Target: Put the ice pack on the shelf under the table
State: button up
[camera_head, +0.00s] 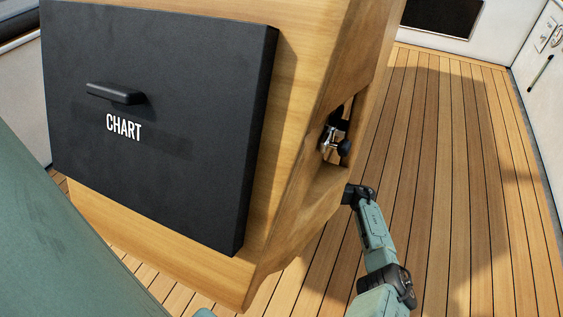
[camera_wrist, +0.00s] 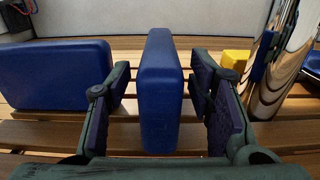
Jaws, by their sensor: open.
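In the wrist view, a blue slab (camera_wrist: 160,95), which looks like the ice pack, stands upright on edge on a slatted wooden surface (camera_wrist: 60,130). My gripper (camera_wrist: 159,88) is open, with one finger on each side of this slab and a visible gap on both sides. A second, wider blue block (camera_wrist: 50,75) lies just left of the left finger; I cannot tell for certain which of the two is the ice pack. In the head view my gripper is hidden behind the wooden cabinet. No shelf under a table can be made out.
A shiny metal cylinder (camera_wrist: 275,65) and a yellow object (camera_wrist: 235,59) stand right of my gripper. In the head view, the wooden cabinet (camera_head: 290,90) with a black CHART panel (camera_head: 190,70) blocks much of the view. Bare plank floor (camera_head: 450,180) lies to its right.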

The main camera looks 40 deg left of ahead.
jog(key=v, duration=0.7)
jog(key=shift+s, duration=0.1)
